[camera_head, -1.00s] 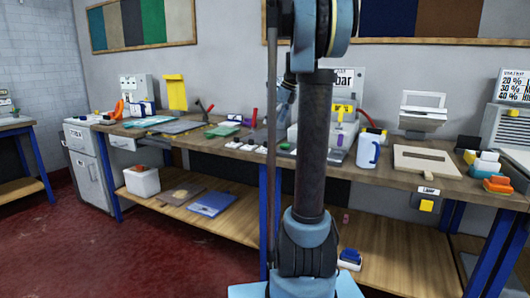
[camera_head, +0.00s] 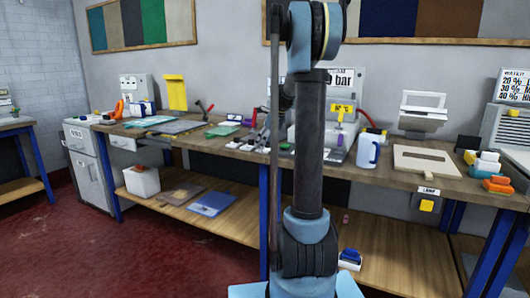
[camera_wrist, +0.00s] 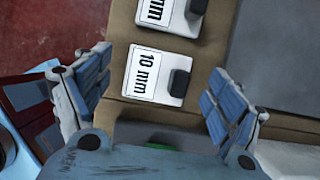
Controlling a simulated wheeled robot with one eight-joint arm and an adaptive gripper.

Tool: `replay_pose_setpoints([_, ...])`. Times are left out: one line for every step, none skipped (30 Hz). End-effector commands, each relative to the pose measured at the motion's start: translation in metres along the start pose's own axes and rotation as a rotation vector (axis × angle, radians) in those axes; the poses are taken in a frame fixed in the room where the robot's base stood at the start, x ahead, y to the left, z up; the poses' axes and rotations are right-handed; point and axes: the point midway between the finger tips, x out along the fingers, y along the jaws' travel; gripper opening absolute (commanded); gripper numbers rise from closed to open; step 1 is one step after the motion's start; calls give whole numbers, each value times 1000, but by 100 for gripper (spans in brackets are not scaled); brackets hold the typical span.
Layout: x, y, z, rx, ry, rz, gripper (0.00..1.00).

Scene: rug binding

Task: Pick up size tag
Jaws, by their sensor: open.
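A white size tag (camera_wrist: 146,75) printed "10 mm", with a black block at its right end, lies on the brown bench top in the wrist view. A second white tag (camera_wrist: 168,16) with a black block lies just above it, cut off by the picture's edge. My gripper (camera_wrist: 158,62) is open and empty, with one blue padded finger on each side of the "10 mm" tag and apart from it. In the head view, small white tags (camera_head: 233,145) lie along the bench's front edge. My arm hides much of the gripper there.
A grey surface (camera_wrist: 285,50) lies right of the tags in the wrist view. Red floor lies beyond the bench edge.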

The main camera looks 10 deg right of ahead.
Motion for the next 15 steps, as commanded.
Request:
replay_pose_setpoints([5,0,0,-1,0,0,86])
replay_pose_setpoints([6,0,0,0,0,0,86])
replay_pose_setpoints([8,0,0,0,0,0,86])
replay_pose_setpoints([9,0,0,0,0,0,86])
replay_pose_setpoints([10,0,0,0,0,0,86])
replay_pose_setpoints([10,0,0,0,0,0,86])
replay_pose_setpoints([10,0,0,0,0,0,86])
replay_pose_setpoints([10,0,0,0,0,0,86])
replay_pose_setpoints([10,0,0,0,0,0,86])
replay_pose_setpoints([10,0,0,0,0,0,86])
replay_pose_setpoints([10,0,0,1,0,0,86])
replay_pose_setpoints([10,0,0,1,0,0,77])
replay_pose_setpoints([10,0,-1,1,0,0,70])
replay_pose_setpoints([9,-1,-1,2,0,0,63])
replay_pose_setpoints([9,-1,-1,2,0,0,54])
